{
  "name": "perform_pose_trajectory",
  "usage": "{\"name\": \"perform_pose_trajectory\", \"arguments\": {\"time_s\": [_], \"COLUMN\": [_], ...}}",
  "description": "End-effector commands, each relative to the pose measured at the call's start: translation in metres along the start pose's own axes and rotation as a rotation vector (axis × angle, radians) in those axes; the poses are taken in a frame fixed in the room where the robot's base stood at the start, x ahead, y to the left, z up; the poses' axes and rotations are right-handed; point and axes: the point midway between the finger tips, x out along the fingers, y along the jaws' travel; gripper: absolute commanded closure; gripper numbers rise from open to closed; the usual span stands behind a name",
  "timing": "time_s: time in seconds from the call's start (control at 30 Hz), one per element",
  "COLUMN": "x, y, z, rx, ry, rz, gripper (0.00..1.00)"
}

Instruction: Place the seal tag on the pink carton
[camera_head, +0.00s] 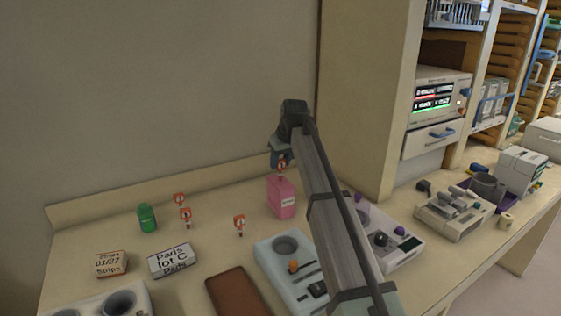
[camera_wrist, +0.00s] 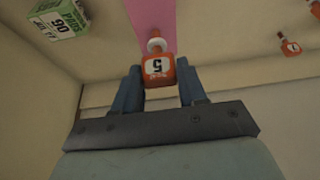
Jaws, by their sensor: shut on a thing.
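The pink carton (camera_head: 281,199) stands upright on the counter near the back wall. It also shows as a pink strip (camera_wrist: 180,14) behind the tag in the wrist view. My gripper (camera_head: 280,158) is above the carton and shut on an orange-red seal tag (camera_wrist: 158,72) marked 5, with a white round part at its far end. The tag (camera_head: 281,168) appears just over the carton's top in the head view. I cannot tell whether they touch. Three similar tags stand on the counter to the left: one at the back (camera_head: 180,200), one below it (camera_head: 186,216), one nearer the carton (camera_head: 239,224).
A green bottle (camera_head: 147,217), a Pads box (camera_head: 172,260), a Strips box (camera_head: 111,263) and a brown tray (camera_head: 238,293) lie left. A pale device (camera_head: 283,254) stands in front of the carton. A cabinet (camera_head: 372,100) rises to the right. A green-white box (camera_wrist: 61,19) shows in the wrist view.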

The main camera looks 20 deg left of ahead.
Motion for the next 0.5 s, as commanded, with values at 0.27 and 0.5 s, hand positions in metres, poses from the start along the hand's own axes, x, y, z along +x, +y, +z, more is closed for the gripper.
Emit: {"name": "perform_pose_trajectory", "arguments": {"time_s": [0.27, 0.5], "x": [0.0014, 0.0037], "y": [0.0001, 0.0001], "z": [0.0003, 0.0012], "rx": [0.000, 0.000], "ry": [0.001, 0.000], "rz": [0.000, 0.000], "gripper": [0.87, 0.48]}}
